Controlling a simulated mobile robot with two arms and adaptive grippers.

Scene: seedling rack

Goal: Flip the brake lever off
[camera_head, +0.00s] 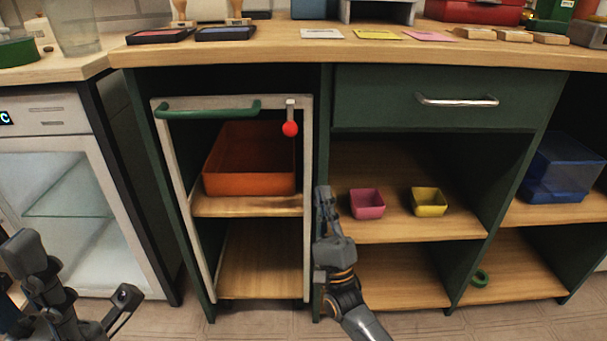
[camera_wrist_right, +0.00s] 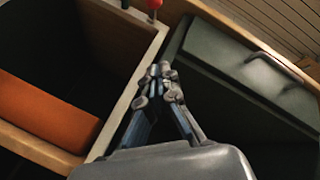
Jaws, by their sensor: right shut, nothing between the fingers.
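The brake lever (camera_head: 290,120) is a short grey lever with a red ball knob, at the top right of a pale rack frame (camera_head: 307,200) with a green handle (camera_head: 208,110). The knob hangs downward. The red knob (camera_wrist_right: 154,4) also shows at the top edge of the right wrist view, cut off. My right gripper (camera_head: 325,190) is shut and empty, below and right of the knob, in front of the cabinet's upright. In the wrist view the right gripper (camera_wrist_right: 160,68) points toward the frame's edge, apart from the knob. My left gripper (camera_head: 75,290) is low at the left; its fingers are unclear.
An orange bin (camera_head: 250,185) sits on the rack's upper shelf. A pink pot (camera_head: 367,204) and a yellow pot (camera_head: 429,202) stand on the shelf to the right. A closed drawer (camera_head: 430,100) with a metal handle is above them. The worktop (camera_head: 280,48) overhangs the rack.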

